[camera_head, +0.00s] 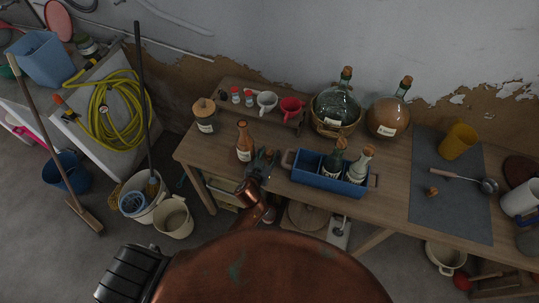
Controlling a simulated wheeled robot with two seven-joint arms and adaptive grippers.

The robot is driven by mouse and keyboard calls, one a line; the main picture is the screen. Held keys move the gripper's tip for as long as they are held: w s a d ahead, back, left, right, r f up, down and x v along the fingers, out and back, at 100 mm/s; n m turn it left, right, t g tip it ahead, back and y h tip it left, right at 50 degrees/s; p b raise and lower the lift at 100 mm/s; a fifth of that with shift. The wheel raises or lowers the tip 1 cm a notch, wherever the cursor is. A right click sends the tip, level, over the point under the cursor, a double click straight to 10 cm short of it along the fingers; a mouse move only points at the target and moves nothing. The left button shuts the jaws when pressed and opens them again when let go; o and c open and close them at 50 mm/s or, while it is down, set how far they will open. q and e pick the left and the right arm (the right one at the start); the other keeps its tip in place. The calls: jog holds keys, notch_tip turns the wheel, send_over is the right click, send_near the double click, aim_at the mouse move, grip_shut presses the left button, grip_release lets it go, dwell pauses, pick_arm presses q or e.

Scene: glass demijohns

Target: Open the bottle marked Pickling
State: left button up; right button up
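A small amber bottle (244,148) with a cork and a pale label stands upright near the table's front left. A dark green bottle (337,160) and a clear bottle (359,166), both with stoppers, stand in a blue tray (321,181). A green demijohn (338,103) in a basket and an amber demijohn (387,117) stand at the back, both stoppered. The labels are too small to read, so I cannot tell which is Pickling. My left gripper (263,157) appears open and empty, just right of the amber bottle. My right gripper is out of view.
White (266,103) and red (291,108) mugs stand on a low shelf.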

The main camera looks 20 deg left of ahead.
pick_arm(q)
jog(key=c, duration=0.7)
jog(key=shift+c, duration=0.2)
